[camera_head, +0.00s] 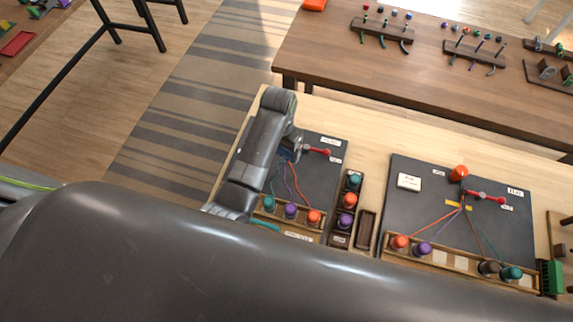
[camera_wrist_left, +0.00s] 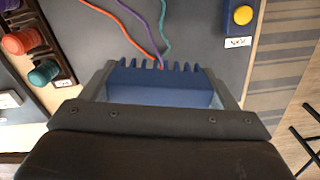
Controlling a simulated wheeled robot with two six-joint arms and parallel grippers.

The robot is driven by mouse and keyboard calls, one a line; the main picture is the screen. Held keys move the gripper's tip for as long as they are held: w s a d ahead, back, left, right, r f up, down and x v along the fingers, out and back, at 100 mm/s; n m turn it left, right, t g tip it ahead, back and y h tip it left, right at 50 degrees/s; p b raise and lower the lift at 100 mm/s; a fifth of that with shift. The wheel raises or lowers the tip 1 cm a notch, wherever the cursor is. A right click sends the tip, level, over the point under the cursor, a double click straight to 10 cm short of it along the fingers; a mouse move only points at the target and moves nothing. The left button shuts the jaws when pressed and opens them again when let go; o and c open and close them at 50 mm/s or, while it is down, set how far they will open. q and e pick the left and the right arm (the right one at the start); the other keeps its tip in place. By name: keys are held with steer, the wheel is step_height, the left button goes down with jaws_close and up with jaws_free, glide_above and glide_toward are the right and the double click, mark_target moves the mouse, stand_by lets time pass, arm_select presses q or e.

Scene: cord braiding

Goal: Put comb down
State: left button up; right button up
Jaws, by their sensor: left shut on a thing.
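The blue comb (camera_wrist_left: 165,90) is in the jaws of my left gripper (camera_wrist_left: 160,100), with its teeth toward the cords. A small blue part of it shows beside my left gripper (camera_head: 290,148) in the head view (camera_head: 285,155). Orange, purple and teal cords (camera_wrist_left: 140,22) run over the dark board (camera_head: 325,180) and converge at the comb's teeth. I cannot tell whether the comb touches board or cords. My gripper hides part of the board. My right gripper is not in view.
A yellow button on a blue block (camera_wrist_left: 241,17) stands beside the comb. Teal, purple and orange spools (camera_head: 291,211) line the board's near edge. A spool rack (camera_head: 340,222) stands right of it. A second dark board (camera_head: 410,210) with cords lies further right.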

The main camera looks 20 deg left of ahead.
arm_select(q)
steer(key=n, duration=0.2)
steer(key=shift+s+d+r+n+p, duration=0.2)
steer(key=shift+s+d+n+p, duration=0.1)
steer(key=shift+s+d+p, duration=0.1)
glide_above(282, 173)
step_height(282, 173, down, 6)
steer(key=shift+w+f, duration=0.15)
steer(key=shift+f, duration=0.05)
steer(key=shift+f+b, duration=1.2)
steer(key=shift+f, duration=0.6)
steer(key=shift+f, duration=0.2)
steer(key=o, duration=1)
steer(key=shift+r, duration=0.15)
